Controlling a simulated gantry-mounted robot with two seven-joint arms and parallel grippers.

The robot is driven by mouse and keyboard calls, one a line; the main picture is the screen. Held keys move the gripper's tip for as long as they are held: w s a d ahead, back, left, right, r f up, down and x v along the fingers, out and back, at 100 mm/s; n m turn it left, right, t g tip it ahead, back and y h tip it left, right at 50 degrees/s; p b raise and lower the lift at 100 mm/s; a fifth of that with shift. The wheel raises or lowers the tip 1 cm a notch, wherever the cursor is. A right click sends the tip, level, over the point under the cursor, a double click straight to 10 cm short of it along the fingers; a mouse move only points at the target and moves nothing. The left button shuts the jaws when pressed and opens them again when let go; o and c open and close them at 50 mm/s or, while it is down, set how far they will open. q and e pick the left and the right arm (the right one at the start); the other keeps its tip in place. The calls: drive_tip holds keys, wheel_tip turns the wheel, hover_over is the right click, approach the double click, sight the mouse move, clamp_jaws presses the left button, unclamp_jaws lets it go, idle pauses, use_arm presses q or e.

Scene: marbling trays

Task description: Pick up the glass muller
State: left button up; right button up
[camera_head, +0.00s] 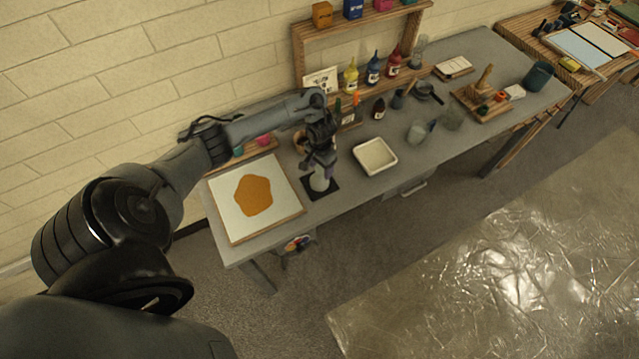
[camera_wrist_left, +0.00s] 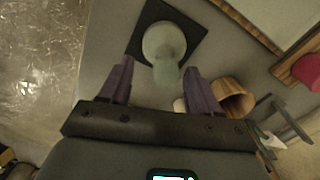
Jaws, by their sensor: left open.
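The glass muller (camera_wrist_left: 165,45) is pale, greenish and see-through, with a round base and a narrower knob. It stands on a black square mat (camera_wrist_left: 194,32) in the left wrist view. In the head view the muller (camera_head: 320,181) shows under my left gripper (camera_head: 321,170), on the mat (camera_head: 330,190). My left gripper (camera_wrist_left: 157,80) is open, with its purple fingers on either side of the muller's knob end. I cannot tell whether they touch it. My right gripper is in neither view.
A white board with an orange patch (camera_head: 226,205) lies left of the mat, and an empty cream tray (camera_head: 362,169) lies right. A wooden cup (camera_wrist_left: 234,98) stands close beside the right finger in the wrist view. Bottles (camera_head: 351,78) line the wooden shelf behind.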

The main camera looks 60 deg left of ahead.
sight(319, 174)
use_arm(q)
drive_tip(key=shift+a+f+b, duration=0.2)
drive_tip(key=shift+f, duration=1.15)
drive_tip(key=shift+a+f+b, duration=0.15)
drive_tip(key=shift+f+b, duration=0.05)
drive_tip(key=shift+f, duration=1.1)
clamp_jaws()
